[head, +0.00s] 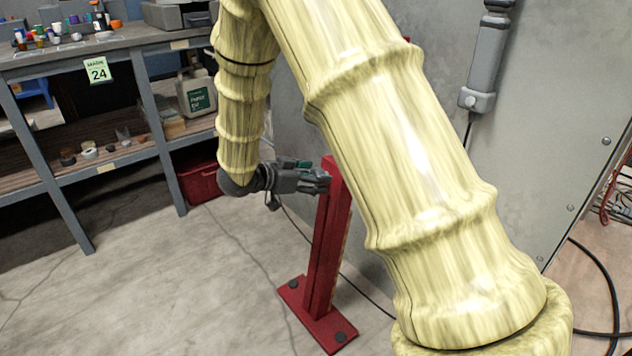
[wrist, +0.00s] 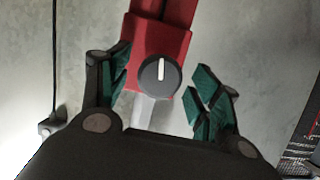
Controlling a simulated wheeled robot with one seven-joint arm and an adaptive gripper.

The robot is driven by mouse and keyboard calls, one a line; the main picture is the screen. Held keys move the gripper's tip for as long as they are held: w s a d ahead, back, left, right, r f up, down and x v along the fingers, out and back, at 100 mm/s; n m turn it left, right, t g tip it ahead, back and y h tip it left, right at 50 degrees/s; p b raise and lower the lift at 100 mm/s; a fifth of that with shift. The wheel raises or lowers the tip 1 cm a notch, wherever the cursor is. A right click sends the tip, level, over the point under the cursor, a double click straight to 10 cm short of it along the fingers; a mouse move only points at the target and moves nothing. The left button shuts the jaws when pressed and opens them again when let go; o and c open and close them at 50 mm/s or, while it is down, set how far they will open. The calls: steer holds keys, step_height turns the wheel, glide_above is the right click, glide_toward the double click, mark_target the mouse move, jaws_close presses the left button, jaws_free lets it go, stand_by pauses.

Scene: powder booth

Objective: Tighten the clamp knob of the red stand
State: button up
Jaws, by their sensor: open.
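The red stand (head: 326,245) stands upright on a flat red base on the floor, in front of the grey booth wall. My arm hides part of its right side in the head view. Its clamp knob (wrist: 160,76) shows in the wrist view as a dark round dial with a white line, on a red block (wrist: 137,38). My gripper (wrist: 158,88) is open, with green-padded fingers to the left and right of the knob and gaps on both sides. In the head view my gripper (head: 318,180) is at the upper part of the stand. The knob is not visible there.
A grey shelf bench (head: 120,42) with bottles and small parts stands at the left. A red bin (head: 200,182) sits on the floor beside it. Black cables (head: 600,290) lie at the right. The floor left of the stand is clear.

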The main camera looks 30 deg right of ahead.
steer(key=shift+w+d+f, duration=0.1)
steer(key=shift+d+f, duration=0.15)
steer(key=shift+d, duration=0.4)
steer(key=shift+c, duration=0.3)
steer(key=c, duration=1)
